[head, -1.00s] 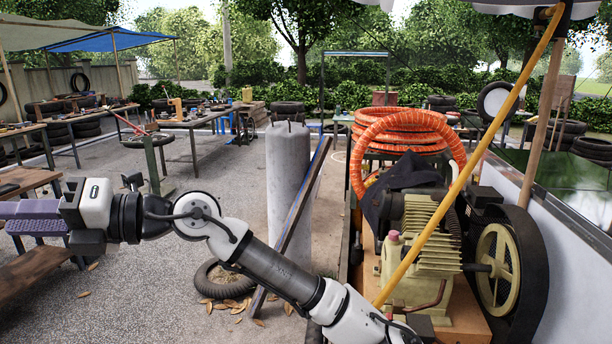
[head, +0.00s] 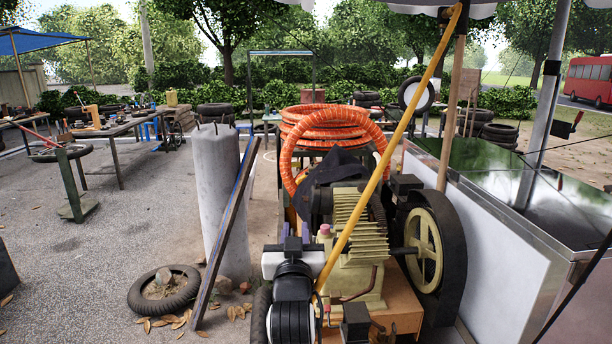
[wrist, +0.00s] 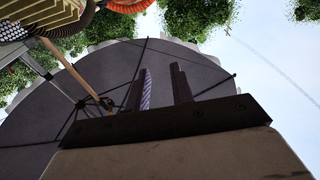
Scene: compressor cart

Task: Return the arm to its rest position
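My gripper (head: 297,232) points away from the head camera, just left of the compressor. In the wrist view its two dark fingers (wrist: 160,78) stand apart with nothing between them. The arm is now folded in close in the head view, and only its end part shows, at the bottom centre. The compressor (head: 360,235), with its finned cream block, is immediately right of the gripper. Whether they touch cannot be told.
A flywheel (head: 425,245) and an orange coiled hose (head: 325,125) belong to the cart area. A yellow pole (head: 390,150) slants across it. A metal-topped counter (head: 540,215) is right.

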